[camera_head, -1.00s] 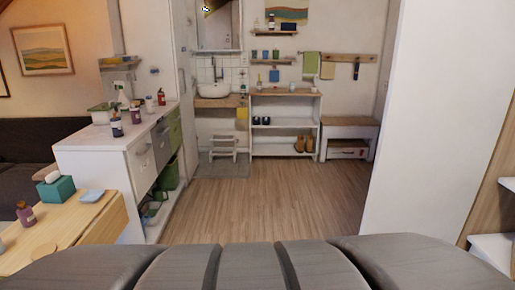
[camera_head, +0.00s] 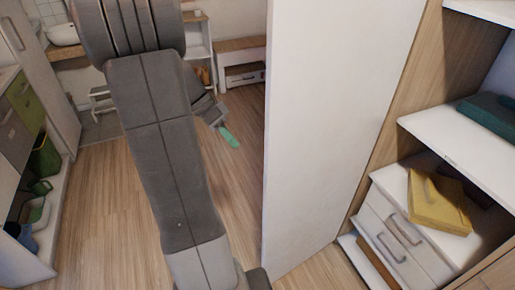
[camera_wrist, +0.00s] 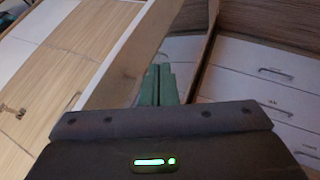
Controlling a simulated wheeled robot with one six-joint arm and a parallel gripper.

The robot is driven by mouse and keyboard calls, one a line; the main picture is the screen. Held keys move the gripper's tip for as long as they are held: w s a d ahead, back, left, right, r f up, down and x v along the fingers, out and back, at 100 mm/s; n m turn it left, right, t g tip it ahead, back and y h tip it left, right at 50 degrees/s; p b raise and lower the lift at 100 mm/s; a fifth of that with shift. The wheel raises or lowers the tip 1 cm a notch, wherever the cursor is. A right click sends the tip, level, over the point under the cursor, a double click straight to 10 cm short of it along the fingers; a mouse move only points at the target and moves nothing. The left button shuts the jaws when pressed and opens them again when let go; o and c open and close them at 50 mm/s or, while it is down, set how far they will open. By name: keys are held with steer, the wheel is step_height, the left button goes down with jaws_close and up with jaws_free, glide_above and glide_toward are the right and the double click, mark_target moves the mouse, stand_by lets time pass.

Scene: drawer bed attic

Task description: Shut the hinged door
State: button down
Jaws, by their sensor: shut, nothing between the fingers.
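The hinged door (camera_head: 335,130) is a tall white panel that stands open in the head view, swung out from the wood-sided cabinet (camera_head: 420,75) at the right. The cabinet's shelves and drawers are uncovered. My gripper (camera_head: 229,137) has green fingers and is to the left of the door's free edge in the picture, apparently apart from it. In the wrist view my gripper's fingers (camera_wrist: 157,85) are together and empty. A slanting panel (camera_wrist: 128,65) lies just left of them; I cannot tell whether they touch it.
White drawers (camera_head: 400,235) with a yellow box (camera_head: 438,200) on top stand inside the cabinet, the lowest one slightly out. Drawer fronts (camera_wrist: 255,85) also show in the wrist view. Bare wood floor (camera_head: 110,210) lies left of the door. A white kitchen unit (camera_head: 25,170) stands far left.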

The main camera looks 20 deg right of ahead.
steer(key=s+d+f, duration=0.5)
steer(key=s+f, duration=0.2)
steer(key=shift+s+d+f+p, duration=0.3)
steer(key=shift+s+d+f, duration=0.05)
steer(key=shift+s+f, duration=0.05)
